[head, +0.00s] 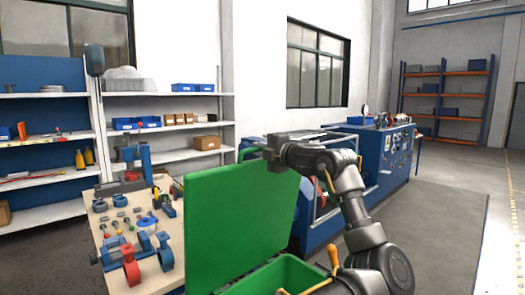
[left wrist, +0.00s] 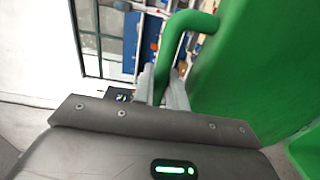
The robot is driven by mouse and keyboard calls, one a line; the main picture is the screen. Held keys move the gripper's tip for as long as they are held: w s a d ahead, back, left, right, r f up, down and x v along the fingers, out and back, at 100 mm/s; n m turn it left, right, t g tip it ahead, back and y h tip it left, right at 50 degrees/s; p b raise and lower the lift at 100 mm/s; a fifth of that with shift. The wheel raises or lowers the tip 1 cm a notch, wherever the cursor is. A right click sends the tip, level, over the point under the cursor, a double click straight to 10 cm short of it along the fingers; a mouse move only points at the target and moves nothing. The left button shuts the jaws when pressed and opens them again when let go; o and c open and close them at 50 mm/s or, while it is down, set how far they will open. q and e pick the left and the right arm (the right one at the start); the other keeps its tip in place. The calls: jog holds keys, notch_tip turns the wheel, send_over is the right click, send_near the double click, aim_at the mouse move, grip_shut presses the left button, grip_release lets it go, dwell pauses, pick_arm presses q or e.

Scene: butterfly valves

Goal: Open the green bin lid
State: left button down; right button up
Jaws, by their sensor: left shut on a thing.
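The green bin (head: 290,272) stands at the bottom middle of the head view, with part of its open top showing. Its green lid (head: 232,222) is raised and stands nearly upright. The lid also fills the right side of the left wrist view (left wrist: 245,70). My left gripper (head: 270,156) is at the top right edge of the lid. In the left wrist view, its fingers (left wrist: 162,90) are shut around the green lid handle (left wrist: 178,28). My right gripper is not in view.
A workbench (head: 112,252) with red and blue valves and small parts stands left of the bin. A blue machine (head: 385,155) stands behind it. White shelves (head: 165,97) line the left wall. Grey floor (head: 448,225) is clear on the right.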

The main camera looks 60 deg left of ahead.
pick_arm(q)
jog(key=shift+s+a+r, duration=0.1)
jog(key=shift+s+a, duration=0.1)
jog(key=shift+a, duration=0.5)
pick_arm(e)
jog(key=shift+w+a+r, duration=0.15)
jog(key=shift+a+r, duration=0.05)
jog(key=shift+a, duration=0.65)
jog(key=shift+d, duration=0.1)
